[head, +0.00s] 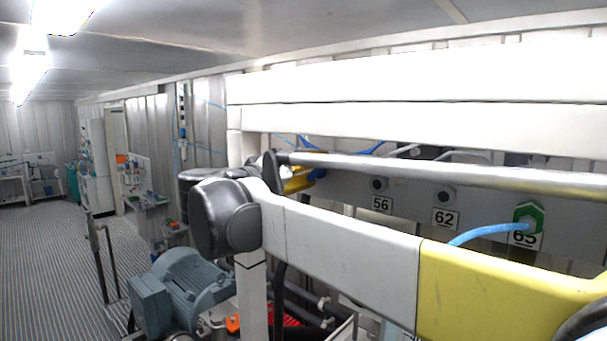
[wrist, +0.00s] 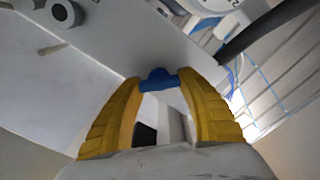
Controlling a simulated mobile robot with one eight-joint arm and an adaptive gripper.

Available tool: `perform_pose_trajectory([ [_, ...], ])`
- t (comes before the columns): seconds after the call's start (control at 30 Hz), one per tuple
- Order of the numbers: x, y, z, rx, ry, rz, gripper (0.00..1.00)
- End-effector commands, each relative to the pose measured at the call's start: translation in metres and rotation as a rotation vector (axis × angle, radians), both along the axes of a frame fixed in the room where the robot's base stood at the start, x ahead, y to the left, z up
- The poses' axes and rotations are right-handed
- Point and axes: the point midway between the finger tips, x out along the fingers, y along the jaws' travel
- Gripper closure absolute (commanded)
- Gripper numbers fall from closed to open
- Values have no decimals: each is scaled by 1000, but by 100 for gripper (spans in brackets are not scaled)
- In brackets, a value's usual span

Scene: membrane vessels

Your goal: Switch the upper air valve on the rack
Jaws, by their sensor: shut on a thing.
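In the wrist view, my gripper (wrist: 158,82) has its two yellow fingers closed on a small blue valve handle (wrist: 158,74). The handle sits between the fingertips in front of the pale grey rack panel (wrist: 70,75). In the head view, my gripper (head: 298,180) shows only as a bit of yellow beside the rack, mostly behind my own arm. A bit of blue shows at its right edge. The valve body is hidden, and I cannot tell the handle's angle.
The rack panel (head: 408,196) carries round knobs and labels 56, 62 and 65. A blue hose (head: 485,231) runs near label 65. White rack beams (head: 400,120) lie above. A grey-blue motor (head: 190,285) stands below left. The ribbed floor (head: 50,270) at far left is open.

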Motion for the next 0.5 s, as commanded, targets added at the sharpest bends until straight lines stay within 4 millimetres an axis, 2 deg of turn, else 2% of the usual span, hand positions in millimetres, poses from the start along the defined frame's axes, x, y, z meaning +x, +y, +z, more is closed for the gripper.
perform_pose_trajectory([
  [0.5, 1, 1, -1, -308, 302, 0, 85],
])
